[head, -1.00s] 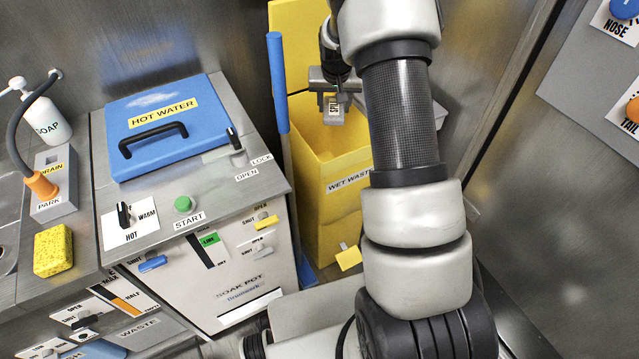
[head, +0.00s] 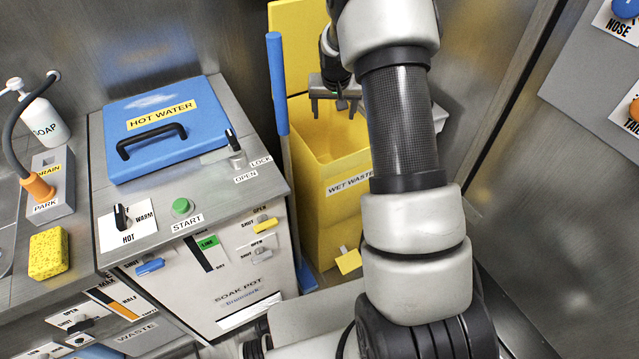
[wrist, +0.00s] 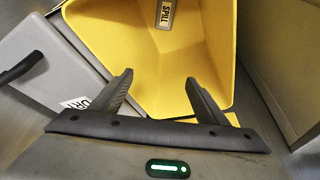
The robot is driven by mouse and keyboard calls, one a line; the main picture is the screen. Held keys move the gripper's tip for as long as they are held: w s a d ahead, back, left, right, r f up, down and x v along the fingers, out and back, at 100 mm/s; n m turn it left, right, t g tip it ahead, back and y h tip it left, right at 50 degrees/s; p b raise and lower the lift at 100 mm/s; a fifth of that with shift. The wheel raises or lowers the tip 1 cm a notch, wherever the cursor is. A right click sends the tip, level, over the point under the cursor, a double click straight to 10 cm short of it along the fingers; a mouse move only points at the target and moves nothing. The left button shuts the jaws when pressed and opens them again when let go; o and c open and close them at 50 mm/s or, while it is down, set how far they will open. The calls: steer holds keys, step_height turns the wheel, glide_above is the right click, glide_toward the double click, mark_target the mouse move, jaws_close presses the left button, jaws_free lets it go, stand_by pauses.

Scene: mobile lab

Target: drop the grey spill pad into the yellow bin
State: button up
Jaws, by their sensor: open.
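The yellow bin (head: 338,220), marked WET WASTE, stands with its lid (head: 292,45) raised. Its yellow inside fills the middle of the wrist view (wrist: 205,70). My gripper (head: 334,114) is above the bin's mouth, jaws apart and empty. Its two dark fingers (wrist: 157,92) are spread in the wrist view. The grey spill pad (wrist: 166,15), with a SPILL label, shows inside the bin at the top of the wrist view, apart from the fingers. The pad is not visible in the head view, hidden by the bin's walls.
A blue pole (head: 279,90) stands just left of the bin. The soak pot cabinet with its blue lid (head: 165,125) is further left. A grey box with a black handle (wrist: 22,68) lies beside the bin in the wrist view. A metal wall is close on the right.

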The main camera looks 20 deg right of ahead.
steer(key=p+v, duration=0.3)
steer(key=v, duration=1.4)
